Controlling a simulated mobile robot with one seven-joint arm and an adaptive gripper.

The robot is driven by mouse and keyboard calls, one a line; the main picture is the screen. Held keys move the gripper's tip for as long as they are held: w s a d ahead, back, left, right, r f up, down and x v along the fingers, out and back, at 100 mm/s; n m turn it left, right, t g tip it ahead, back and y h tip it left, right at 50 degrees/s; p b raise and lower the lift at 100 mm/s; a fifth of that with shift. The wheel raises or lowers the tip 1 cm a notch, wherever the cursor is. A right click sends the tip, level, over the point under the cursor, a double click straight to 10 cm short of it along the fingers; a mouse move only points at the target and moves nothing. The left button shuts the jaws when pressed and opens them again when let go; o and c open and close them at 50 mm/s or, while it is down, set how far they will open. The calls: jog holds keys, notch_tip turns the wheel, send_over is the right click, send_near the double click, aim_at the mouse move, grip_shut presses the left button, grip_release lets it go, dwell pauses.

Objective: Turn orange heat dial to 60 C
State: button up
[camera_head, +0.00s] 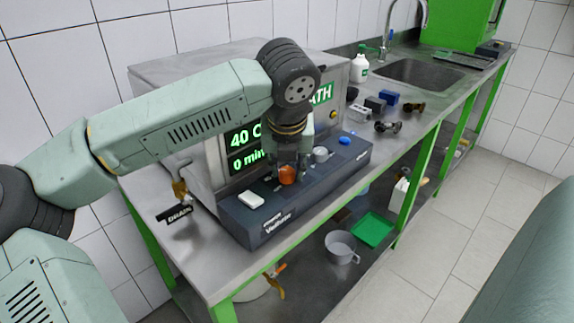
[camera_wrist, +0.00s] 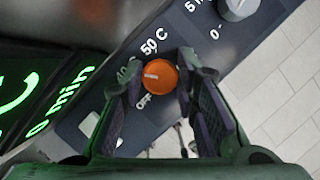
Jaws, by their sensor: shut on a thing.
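The orange heat dial (camera_wrist: 160,76) sits on the dark control panel, with marks such as OFF and 50 C printed around it in the wrist view. In the head view the orange dial (camera_head: 287,174) shows just below my gripper (camera_head: 288,163). In the wrist view my gripper (camera_wrist: 163,92) has one finger on each side of the dial and is shut on it. The green display (camera_head: 246,147) reads 40 C and 0 min; its right part is hidden by my arm.
A grey dial (camera_head: 321,154), a blue button (camera_head: 344,141) and a white switch (camera_head: 251,200) are on the same panel. The steel bath housing (camera_head: 205,150) stands behind. Bottle (camera_head: 359,69), small blocks and sink (camera_head: 418,74) lie farther along the bench.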

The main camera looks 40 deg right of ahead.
jog(key=shift+f+b, duration=0.1)
jog(key=shift+b, duration=0.2)
grip_shut()
jog(key=shift+m, duration=0.4)
jog(key=shift+w+m+g+h+b, duration=0.1)
jog(key=shift+m+g+h+b, duration=0.3)
jog(key=shift+m+b, duration=0.55)
jog(key=shift+m+g+h+b, duration=0.4)
jog(key=shift+m+g+b, duration=0.15)
jog(key=shift+m, duration=1.1)
jog(key=o, duration=1.1)
grip_release()
jog(key=shift+c, duration=0.2)
